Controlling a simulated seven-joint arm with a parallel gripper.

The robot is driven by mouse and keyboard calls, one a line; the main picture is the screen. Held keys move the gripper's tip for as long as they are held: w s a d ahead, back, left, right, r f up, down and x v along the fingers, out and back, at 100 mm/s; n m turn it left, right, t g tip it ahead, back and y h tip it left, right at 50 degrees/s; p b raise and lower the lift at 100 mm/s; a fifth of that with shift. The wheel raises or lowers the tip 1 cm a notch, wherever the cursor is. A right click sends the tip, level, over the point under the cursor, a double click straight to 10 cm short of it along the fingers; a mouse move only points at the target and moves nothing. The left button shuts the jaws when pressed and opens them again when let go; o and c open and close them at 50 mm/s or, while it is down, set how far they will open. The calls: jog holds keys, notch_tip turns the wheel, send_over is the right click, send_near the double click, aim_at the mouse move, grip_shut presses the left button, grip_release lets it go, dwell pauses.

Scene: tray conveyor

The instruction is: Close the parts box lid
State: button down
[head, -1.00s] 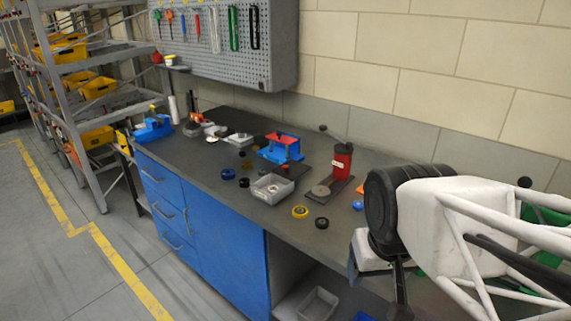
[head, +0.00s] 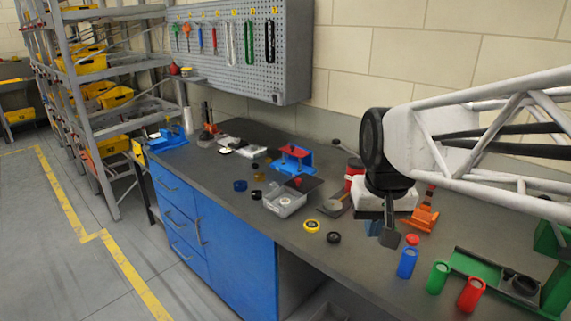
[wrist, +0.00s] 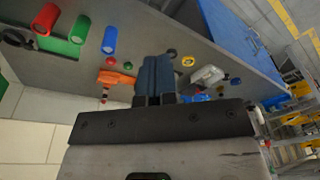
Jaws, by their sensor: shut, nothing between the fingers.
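The parts box is a small grey open-topped box (head: 285,203) on the bench, left of my gripper, with its inside visible. A dark flat lid (head: 305,185) with a red knob lies behind it, off the opening; how it is joined is too small to tell. In the wrist view the pale box (wrist: 206,75) is right of the fingers. My gripper (head: 390,240) is above the bench, well right of the box and apart from it. In the wrist view its fingers (wrist: 157,60) are together and hold nothing.
Yellow (head: 311,226) and black (head: 333,238) discs lie right of the box. A blue fixture (head: 294,158) stands behind it, and a red-topped device (head: 354,172) to its right. Blue (head: 407,262), green (head: 438,277) and red (head: 471,294) cylinders stand near my gripper.

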jog(key=w+a+r+m+g, duration=0.1)
jog(key=w+r, duration=0.1)
jog(key=w, duration=1.6)
jog(key=w+a+r+m+g, duration=0.1)
jog(key=w+r+g, duration=0.1)
jog(key=w, duration=1.6)
jog(key=w+a+f, duration=0.1)
jog(key=w+f, duration=0.4)
jog(key=w, duration=0.4)
jog(key=w+a+f+g, duration=0.1)
jog(key=w+f, duration=0.4)
jog(key=w, duration=0.5)
jog(key=w+a+f+g+y, duration=0.1)
jog(key=w+f, duration=0.4)
jog(key=w, duration=0.4)
jog(key=shift+w+m, duration=0.4)
